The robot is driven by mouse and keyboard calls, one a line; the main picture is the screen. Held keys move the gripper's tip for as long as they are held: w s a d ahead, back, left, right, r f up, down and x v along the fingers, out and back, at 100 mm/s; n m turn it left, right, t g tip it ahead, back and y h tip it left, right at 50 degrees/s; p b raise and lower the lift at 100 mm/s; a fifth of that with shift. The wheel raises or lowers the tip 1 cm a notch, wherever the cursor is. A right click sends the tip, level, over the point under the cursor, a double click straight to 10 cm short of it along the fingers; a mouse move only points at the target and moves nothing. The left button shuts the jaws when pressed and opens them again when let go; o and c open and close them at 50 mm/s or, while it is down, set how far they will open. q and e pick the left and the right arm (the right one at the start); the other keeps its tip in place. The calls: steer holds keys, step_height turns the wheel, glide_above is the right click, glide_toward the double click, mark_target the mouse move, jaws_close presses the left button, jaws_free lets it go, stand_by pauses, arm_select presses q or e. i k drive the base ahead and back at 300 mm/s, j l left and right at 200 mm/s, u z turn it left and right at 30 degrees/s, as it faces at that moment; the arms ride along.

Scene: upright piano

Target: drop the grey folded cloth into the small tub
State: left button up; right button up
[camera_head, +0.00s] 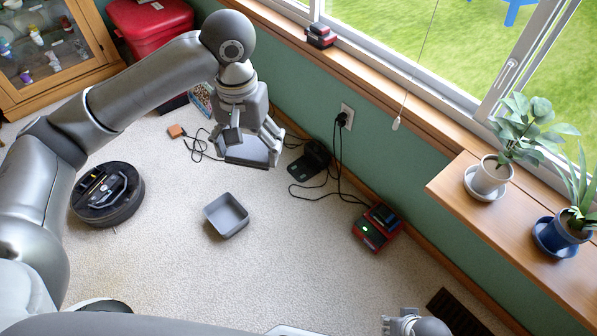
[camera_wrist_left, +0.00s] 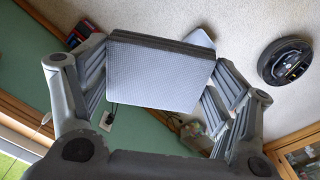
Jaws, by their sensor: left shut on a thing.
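The grey folded cloth (camera_head: 247,152) is held flat between the fingers of my left gripper (camera_head: 246,134), above the carpet. In the left wrist view the cloth (camera_wrist_left: 160,72) fills the space between the two fingers of the left gripper (camera_wrist_left: 160,85). The small grey tub (camera_head: 226,216) stands open and empty on the carpet, below and slightly left of the cloth in the head view, apart from it. Part of my right gripper (camera_head: 402,323) shows at the bottom edge; its fingers are too cut off to judge.
A round black robot vacuum (camera_head: 107,194) sits left of the tub. A red charger (camera_head: 377,228), a black device (camera_head: 309,160) and cables lie to the right along the wall. A small orange-brown block (camera_head: 176,131) lies behind. Carpet in front of the tub is clear.

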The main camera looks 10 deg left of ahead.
mark_target(226, 220)
steer(key=u, duration=1.15)
steer(key=i+j+z, duration=0.15)
steer(key=i, duration=0.15)
steer(key=i+l, duration=0.05)
